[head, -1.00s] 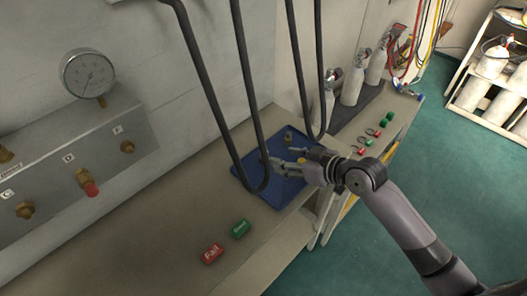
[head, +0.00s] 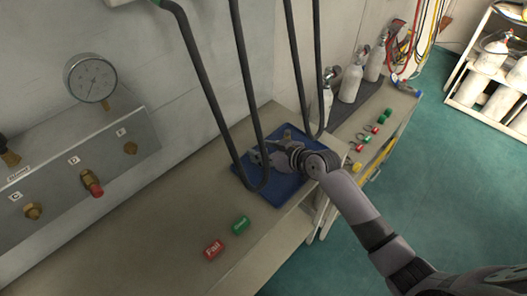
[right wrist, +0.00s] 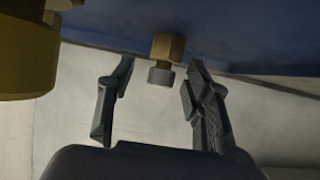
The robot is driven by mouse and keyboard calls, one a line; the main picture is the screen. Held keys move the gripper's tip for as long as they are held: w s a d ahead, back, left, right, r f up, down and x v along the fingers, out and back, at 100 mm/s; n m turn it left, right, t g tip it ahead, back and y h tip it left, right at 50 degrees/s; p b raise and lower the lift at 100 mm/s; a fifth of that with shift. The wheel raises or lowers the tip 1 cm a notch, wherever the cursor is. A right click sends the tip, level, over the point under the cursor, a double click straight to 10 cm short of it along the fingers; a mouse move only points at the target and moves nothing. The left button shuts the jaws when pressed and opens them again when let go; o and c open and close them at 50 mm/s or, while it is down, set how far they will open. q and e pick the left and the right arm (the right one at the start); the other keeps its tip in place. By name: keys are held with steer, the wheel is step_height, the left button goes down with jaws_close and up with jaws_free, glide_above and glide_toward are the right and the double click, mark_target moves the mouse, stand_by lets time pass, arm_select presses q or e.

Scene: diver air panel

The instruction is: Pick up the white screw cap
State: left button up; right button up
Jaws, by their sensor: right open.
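I cannot make out a clearly white screw cap in either view. In the right wrist view a small brass fitting with a short grey round end (right wrist: 161,75) stands on the blue tray, between the finger ends. Whether this grey end is the cap, I cannot tell. My right gripper (head: 258,154) is over the blue tray (head: 283,190) in the head view and hides part of it. In the right wrist view its fingers (right wrist: 160,95) are spread apart and hold nothing. My left gripper is not in view.
Dark hanging hoses (head: 247,90) loop down close to my right gripper. A large brass part (right wrist: 25,55) is near the wrist camera. Red (head: 214,250) and green (head: 241,225) blocks lie on the bench. A gauge panel (head: 75,165) is left; white cylinders (head: 352,82) stand behind.

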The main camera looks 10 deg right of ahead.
steer(key=shift+c, duration=0.5)
jaws_close()
